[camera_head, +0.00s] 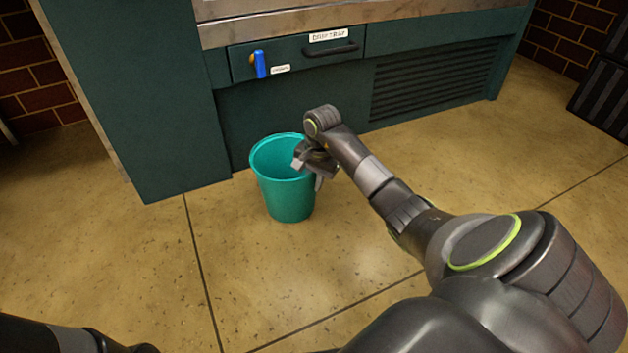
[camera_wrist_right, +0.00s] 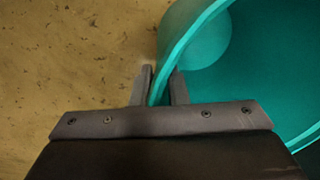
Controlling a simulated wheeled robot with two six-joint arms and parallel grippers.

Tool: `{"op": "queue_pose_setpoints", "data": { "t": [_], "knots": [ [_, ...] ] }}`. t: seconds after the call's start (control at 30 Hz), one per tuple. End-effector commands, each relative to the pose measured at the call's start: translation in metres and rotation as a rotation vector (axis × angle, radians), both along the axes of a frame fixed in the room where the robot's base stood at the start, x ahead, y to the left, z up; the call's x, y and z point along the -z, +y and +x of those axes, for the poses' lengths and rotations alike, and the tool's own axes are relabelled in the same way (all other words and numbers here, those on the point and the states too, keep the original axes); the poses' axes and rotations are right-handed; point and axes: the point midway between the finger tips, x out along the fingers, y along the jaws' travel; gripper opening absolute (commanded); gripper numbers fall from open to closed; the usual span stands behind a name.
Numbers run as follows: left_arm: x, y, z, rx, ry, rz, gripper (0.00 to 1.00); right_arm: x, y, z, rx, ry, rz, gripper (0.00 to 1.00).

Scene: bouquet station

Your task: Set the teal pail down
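The teal pail (camera_head: 288,198) is upright in front of the dark green cabinet, at or very near the floor. I cannot tell whether its base touches. My right gripper (camera_head: 309,168) is at the right side of its rim. In the right wrist view, the pail (camera_wrist_right: 210,45) has its rim between the two fingers of the right gripper (camera_wrist_right: 160,85), one finger inside and one outside. The fingers are close together on the wall. The pail's visible inside looks empty. Part of my left arm shows at the bottom left; its gripper is out of view.
The green cabinet (camera_head: 160,130) stands behind the pail, with a drawer (camera_head: 300,58), a blue valve handle (camera_head: 260,65) and a louvred vent (camera_head: 435,80). The tan floor (camera_head: 150,260) is clear to the left and in front. A dark striped object (camera_head: 602,95) stands at far right.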

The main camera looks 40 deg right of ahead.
Motion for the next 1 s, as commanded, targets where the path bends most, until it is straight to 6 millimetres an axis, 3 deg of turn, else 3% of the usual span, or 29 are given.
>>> {"op": "queue_pose_setpoints", "data": {
  "t": [0.1,0.47,1.0],
  "knots": [
    [0.0,0.0,0.0,0.001,-0.002,0.0,0.36,0.0,0.0,0.0,0.0,0.001,0.001,0.25],
    [-0.005,0.0,-0.001,0.001,-0.005,0.0,0.36,-0.008,0.0,0.0,0.0,0.0,0.0,0.25],
    [-0.065,-0.001,0.001,-0.005,0.009,0.003,0.36,-0.1,-0.004,-0.009,0.0,0.0,-0.001,0.25]
  ]
}}
